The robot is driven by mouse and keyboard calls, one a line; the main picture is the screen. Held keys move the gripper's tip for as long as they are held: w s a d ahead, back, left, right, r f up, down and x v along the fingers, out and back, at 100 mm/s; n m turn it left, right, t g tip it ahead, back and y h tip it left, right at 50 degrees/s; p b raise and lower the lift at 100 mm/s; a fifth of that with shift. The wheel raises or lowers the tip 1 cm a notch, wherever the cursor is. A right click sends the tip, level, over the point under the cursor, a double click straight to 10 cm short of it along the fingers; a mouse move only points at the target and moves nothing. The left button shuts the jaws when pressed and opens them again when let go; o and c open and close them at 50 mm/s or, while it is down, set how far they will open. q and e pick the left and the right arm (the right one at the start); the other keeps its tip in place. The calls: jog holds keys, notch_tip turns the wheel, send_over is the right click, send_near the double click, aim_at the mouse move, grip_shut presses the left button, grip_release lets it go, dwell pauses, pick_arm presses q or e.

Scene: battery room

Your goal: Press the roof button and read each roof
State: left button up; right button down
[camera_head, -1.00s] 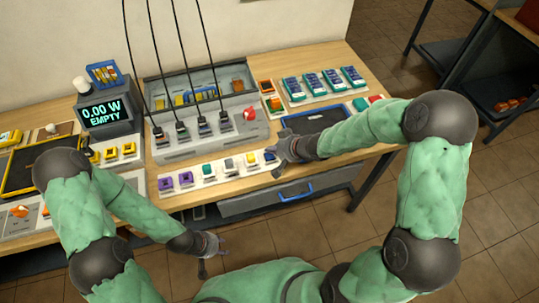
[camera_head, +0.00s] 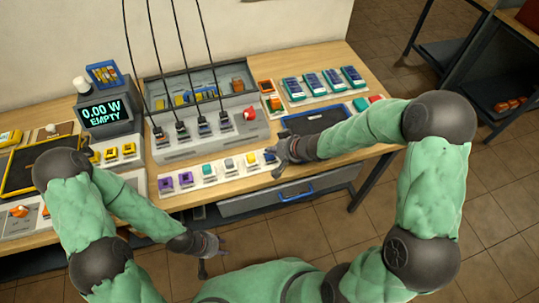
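A dark display box (camera_head: 107,108) at the left back of the bench reads "0.00 W EMPTY". A row of small coloured blocks (camera_head: 207,170), purple, teal, grey, yellow and blue, sits on a white strip at the bench front. I cannot tell which part is the roof button. My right gripper (camera_head: 279,158) is at the right end of this strip, by the blue block; whether it touches anything is unclear. My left gripper (camera_head: 207,259) hangs in front of the bench, low and away from the blocks. The finger states are too small to tell.
A grey console (camera_head: 190,147) with several black cables and a red knob (camera_head: 250,113) stands mid-bench. Blue-topped panels (camera_head: 323,82) lie at the right back. A dark tray (camera_head: 303,119) lies behind my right forearm. A shelf unit (camera_head: 450,55) stands apart at the right.

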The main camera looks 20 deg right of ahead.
aim_at(272, 156)
jog(key=shift+f, duration=0.35)
jog(key=shift+f, duration=0.35)
dwell(0.6)
jog(key=shift+r, duration=0.1)
jog(key=shift+r+p, duration=0.7)
jog(key=shift+p, duration=0.15)
notch_tip(272, 156, up, 5)
jog(key=p, duration=0.6)
jog(key=shift+r, duration=0.1)
dwell(0.3)
dwell(0.6)
